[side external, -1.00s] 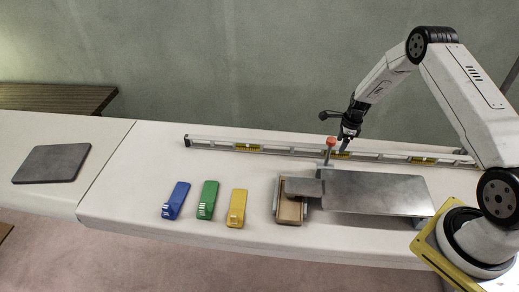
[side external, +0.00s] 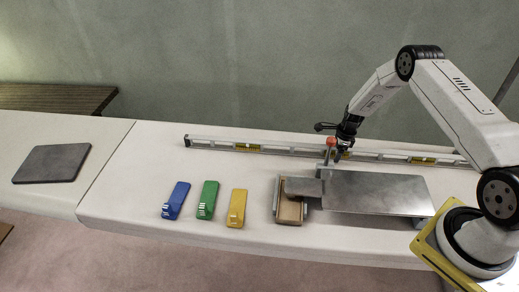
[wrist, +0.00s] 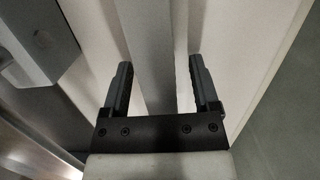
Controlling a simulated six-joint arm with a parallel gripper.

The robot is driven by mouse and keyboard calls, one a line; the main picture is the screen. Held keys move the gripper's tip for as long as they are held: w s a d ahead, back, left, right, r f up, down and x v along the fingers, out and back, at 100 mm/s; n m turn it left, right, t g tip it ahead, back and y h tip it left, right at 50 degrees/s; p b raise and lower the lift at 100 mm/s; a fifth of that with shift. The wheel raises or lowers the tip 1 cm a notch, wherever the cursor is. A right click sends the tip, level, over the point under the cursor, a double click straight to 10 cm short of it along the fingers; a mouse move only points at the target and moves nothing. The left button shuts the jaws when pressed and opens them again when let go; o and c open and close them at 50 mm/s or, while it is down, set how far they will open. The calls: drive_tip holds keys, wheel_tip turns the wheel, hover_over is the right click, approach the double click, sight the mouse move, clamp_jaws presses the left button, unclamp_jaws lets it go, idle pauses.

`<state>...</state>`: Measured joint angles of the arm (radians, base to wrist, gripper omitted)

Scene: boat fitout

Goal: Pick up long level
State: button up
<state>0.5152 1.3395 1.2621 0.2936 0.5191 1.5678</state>
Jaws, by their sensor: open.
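The long level (side external: 215,146) is a slim silver bar with several yellow vial windows. It lies along the back of the pale bench and runs behind the clamp. My gripper (side external: 340,155) is low at the middle of the level, just behind the red-topped clamp. In the wrist view my gripper (wrist: 160,85) is open, with its two dark fingers apart. The grey bar of the level (wrist: 150,45) runs lengthwise between them. I cannot tell whether either finger touches it. In the side view the clamp partly hides the fingertips.
The clamp's red knob (side external: 331,142) stands close to my gripper, above a metal plate (side external: 375,194) and a small wooden box (side external: 289,211). Blue (side external: 176,200), green (side external: 207,199) and yellow (side external: 237,207) blocks lie in front. A dark slab (side external: 52,163) lies far left.

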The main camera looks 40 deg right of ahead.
clamp_jaws()
idle(1.4)
